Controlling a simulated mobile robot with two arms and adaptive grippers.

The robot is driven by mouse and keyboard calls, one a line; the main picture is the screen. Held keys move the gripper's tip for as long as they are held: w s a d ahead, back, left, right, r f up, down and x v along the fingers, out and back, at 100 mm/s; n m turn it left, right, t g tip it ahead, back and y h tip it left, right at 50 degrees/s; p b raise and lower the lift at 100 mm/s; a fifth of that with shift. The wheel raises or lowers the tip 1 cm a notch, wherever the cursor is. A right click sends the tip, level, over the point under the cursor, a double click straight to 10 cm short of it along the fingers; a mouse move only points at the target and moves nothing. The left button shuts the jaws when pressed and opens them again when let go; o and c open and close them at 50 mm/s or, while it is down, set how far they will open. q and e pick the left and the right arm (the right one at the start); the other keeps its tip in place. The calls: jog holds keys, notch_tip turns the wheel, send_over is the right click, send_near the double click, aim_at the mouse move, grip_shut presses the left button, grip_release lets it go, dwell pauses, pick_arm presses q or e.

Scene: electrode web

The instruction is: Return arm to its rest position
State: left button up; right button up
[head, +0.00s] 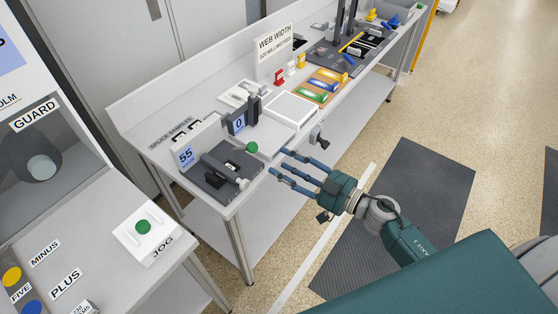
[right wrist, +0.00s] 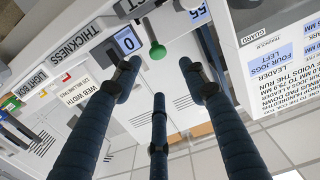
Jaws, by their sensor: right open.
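My right gripper (head: 284,163) shows in the head view with its blue fingers spread and nothing between them. Its fingertips are near the front edge of the workbench (head: 227,208), beside a dark device with a green ball knob (head: 251,147). In the right wrist view the open fingers (right wrist: 165,85) point towards the same green knob (right wrist: 157,51) and the thickness display reading 0 (right wrist: 127,41). I cannot tell from these views whether a fingertip touches the device. My left gripper is not in view.
A machine panel with a green JOG button (head: 142,226) stands at the left. The bench holds a white block (head: 291,110), coloured pieces (head: 317,91) and a WEB WIDTH sign (head: 275,46). Dark mats (head: 410,200) lie on open floor at the right.

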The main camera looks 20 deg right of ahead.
dwell(0.4)
jog(key=s+d+f+m+g+h+b, duration=0.1)
jog(key=s+d+f+m+h, duration=0.2)
jog(key=f, duration=0.8)
jog(key=s+d+f+m+g+h, duration=0.1)
jog(key=s+d+f+h, duration=0.25)
jog(key=f, duration=0.85)
jog(key=s+d+f+m+g+h+b, duration=0.15)
jog(key=s+f, duration=0.25)
jog(key=f, duration=0.7)
jog(key=s+a+f+g, duration=0.1)
jog(key=s+f+g, duration=0.2)
jog(key=s+f, duration=0.4)
jog(key=s+a+f+g+h, duration=0.1)
jog(key=s+f, duration=0.6)
jog(key=s, duration=0.9)
jog(key=s+a+f+n+g, duration=0.1)
jog(key=s+a+f+g, duration=0.1)
jog(key=s+f+g, duration=0.4)
jog(key=s+f, duration=0.1)
jog(key=s, duration=0.4)
jog(key=shift+s+a+h, duration=0.25)
jog(key=shift+s+h, duration=0.15)
